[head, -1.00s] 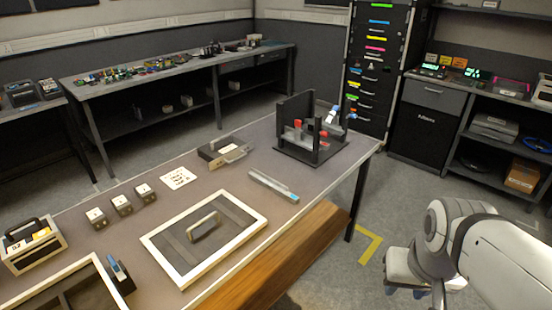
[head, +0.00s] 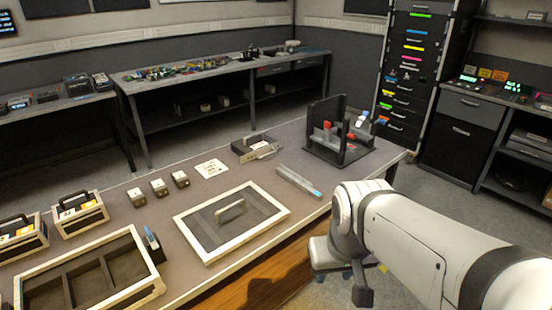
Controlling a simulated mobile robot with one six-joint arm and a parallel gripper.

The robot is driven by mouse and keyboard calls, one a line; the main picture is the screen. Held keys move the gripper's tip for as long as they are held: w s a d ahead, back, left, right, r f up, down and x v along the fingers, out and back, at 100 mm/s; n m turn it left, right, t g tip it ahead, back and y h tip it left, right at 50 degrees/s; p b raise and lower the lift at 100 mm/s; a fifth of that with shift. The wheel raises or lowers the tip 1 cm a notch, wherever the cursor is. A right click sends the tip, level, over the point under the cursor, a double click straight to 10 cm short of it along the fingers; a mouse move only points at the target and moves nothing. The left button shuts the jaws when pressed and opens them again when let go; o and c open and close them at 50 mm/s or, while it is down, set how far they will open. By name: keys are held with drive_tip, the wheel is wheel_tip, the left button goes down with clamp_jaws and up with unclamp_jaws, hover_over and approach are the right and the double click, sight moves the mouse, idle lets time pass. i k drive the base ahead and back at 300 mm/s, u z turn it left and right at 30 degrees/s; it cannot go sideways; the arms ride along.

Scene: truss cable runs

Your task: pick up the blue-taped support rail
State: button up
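The blue-taped support rail (head: 299,182) lies flat on the table, between the framed panel and the black rack. It is a slim grey bar with blue tape at its right, near end, close to the table's front edge. My gripper (head: 335,275) is at the low end of my white arm, in front of the table edge, to the right of and nearer than the rail. It is apart from the rail. Its fingers are small and partly hidden by the arm, so I cannot see whether they are open.
A black rack (head: 312,145) with red and blue parts stands beyond the rail. A framed panel with a handle (head: 279,212) lies left of it. A grey block with a metal latch (head: 245,147) sits behind. A divided tray (head: 153,290) and small boxes are further left.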

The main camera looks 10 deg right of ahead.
sight(306, 187)
drive_tip(key=z, duration=0.05)
drive_tip(key=i, duration=1)
drive_tip(key=u, duration=0.05)
